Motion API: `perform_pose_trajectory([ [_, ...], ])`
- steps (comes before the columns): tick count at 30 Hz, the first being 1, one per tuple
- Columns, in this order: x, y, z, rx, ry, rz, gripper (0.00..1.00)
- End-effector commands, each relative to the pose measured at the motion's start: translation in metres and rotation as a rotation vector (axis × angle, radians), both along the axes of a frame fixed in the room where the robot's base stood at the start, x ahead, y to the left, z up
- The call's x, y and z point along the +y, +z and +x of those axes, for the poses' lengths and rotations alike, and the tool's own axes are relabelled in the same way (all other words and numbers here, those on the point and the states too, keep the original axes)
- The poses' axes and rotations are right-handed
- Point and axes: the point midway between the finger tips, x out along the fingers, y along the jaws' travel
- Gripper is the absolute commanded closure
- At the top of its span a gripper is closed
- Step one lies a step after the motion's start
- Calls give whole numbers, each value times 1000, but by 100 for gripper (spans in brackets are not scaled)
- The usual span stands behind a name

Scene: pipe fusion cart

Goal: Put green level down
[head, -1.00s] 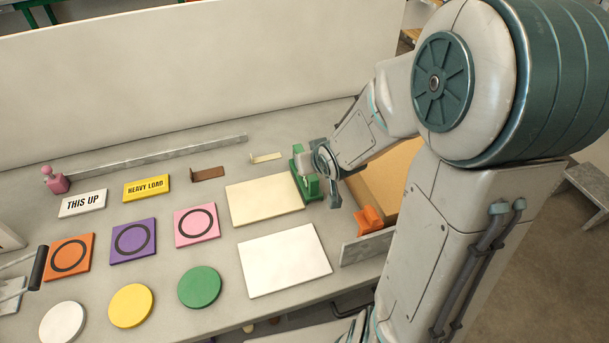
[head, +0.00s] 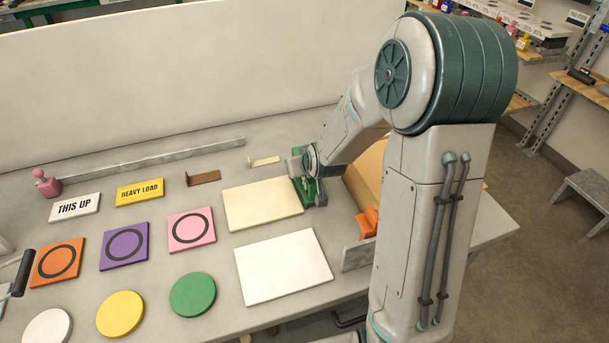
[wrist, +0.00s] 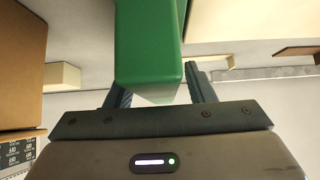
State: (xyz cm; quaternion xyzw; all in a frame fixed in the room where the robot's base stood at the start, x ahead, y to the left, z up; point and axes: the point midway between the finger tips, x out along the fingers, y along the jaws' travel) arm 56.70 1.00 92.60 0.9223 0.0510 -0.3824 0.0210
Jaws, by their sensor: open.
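The green level (head: 303,190) is at the table beside the right edge of the cream panel, partly hidden behind my gripper (head: 312,183) in the head view. In the wrist view the green level (wrist: 148,45) is a long green block reaching in from the top, its near end between the fingers. My gripper (wrist: 160,88) is open, with a finger on each side of the level and a gap visible at the right finger. I cannot tell whether a finger touches it.
The cream panel (head: 262,204) and a white panel (head: 283,267) lie left of my arm. A cardboard box (head: 368,172) and an orange piece (head: 367,222) are close on the right. A small cream bracket (head: 264,161) lies behind. Coloured tiles and discs cover the left side.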

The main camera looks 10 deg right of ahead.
Motion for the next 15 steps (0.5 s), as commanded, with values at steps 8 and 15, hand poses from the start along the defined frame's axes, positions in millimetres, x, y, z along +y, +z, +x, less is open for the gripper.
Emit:
perform_pose_trajectory([
  [8, 0, -2, 2, -1, 0, 0, 51],
  [15, 0, -2, 2, -1, 0, 0, 100],
])
